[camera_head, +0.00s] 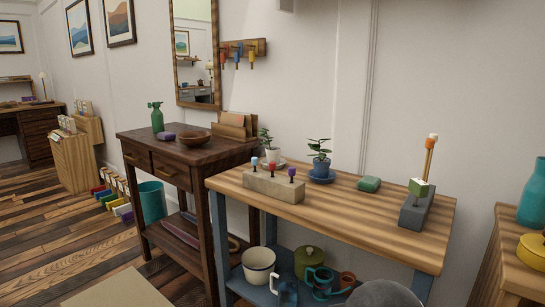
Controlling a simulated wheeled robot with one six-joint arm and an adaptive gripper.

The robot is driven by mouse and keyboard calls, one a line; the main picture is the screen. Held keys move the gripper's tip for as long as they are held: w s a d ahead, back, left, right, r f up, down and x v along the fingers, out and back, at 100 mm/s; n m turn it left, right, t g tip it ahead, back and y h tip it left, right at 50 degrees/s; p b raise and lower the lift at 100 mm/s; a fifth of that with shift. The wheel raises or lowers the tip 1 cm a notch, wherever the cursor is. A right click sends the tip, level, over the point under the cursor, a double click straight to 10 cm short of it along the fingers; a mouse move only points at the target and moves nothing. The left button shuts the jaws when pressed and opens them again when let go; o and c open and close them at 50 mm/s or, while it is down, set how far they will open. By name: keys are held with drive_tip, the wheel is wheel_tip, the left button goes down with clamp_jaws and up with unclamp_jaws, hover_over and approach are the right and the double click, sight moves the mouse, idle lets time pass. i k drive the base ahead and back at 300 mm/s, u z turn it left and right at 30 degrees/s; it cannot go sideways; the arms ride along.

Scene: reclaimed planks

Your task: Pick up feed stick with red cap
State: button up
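A pale wooden block (273,186) stands near the front left of the light wooden table. It holds three short upright sticks in a row. The middle one is the feed stick with red cap (272,168). The stick with a light blue cap (255,161) is to its left and the stick with a purple cap (292,172) to its right. The sticks stand apart from each other, with their lower ends hidden in the block. My gripper is not in view.
A dark wooden table (170,154) stands to the left. The tabletop's front middle is clear.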

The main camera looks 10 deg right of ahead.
sight(271, 165)
drive_tip(key=u, duration=1.35)
drive_tip(key=i, duration=1.4)
drive_tip(key=z, duration=2.9)
